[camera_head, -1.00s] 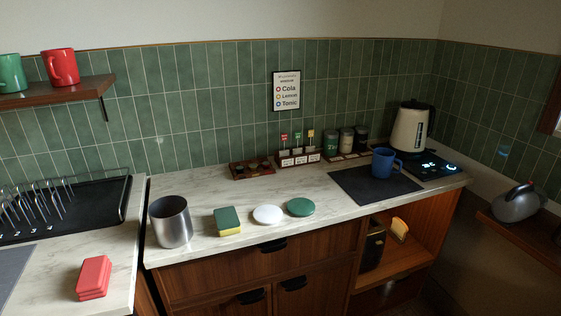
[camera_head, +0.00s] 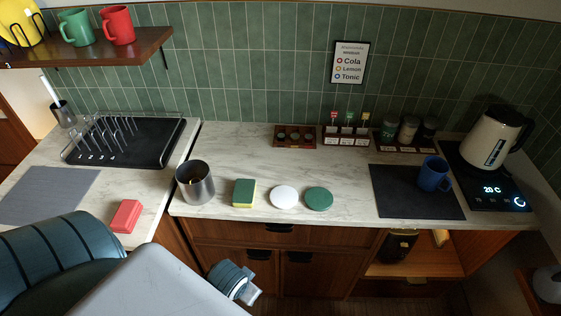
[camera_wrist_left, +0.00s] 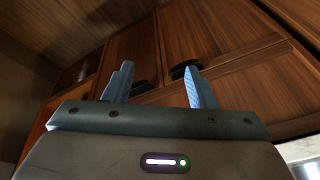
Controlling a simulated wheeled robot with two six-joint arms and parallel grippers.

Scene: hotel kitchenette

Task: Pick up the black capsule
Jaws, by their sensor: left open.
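A small dark wooden tray (camera_head: 315,145) stands near the back wall in the head view, with several small round pieces in it. They look like capsules, but they are too small and dark for me to tell which one is black. My left gripper (camera_wrist_left: 157,88) is open and empty in the wrist view, with its two blue fingers apart in front of brown cabinet fronts. In the head view my left arm is low in front of the counter, well away from the tray. My right gripper is not in view.
A steel canister (camera_head: 195,188), a sponge (camera_head: 244,193), a white disc (camera_head: 284,197) and a green disc (camera_head: 319,198) line the counter front. A blue mug (camera_head: 433,175) stands on a dark mat (camera_head: 398,197) at right, by a kettle (camera_head: 492,138). The marble between sponge and tray is clear.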

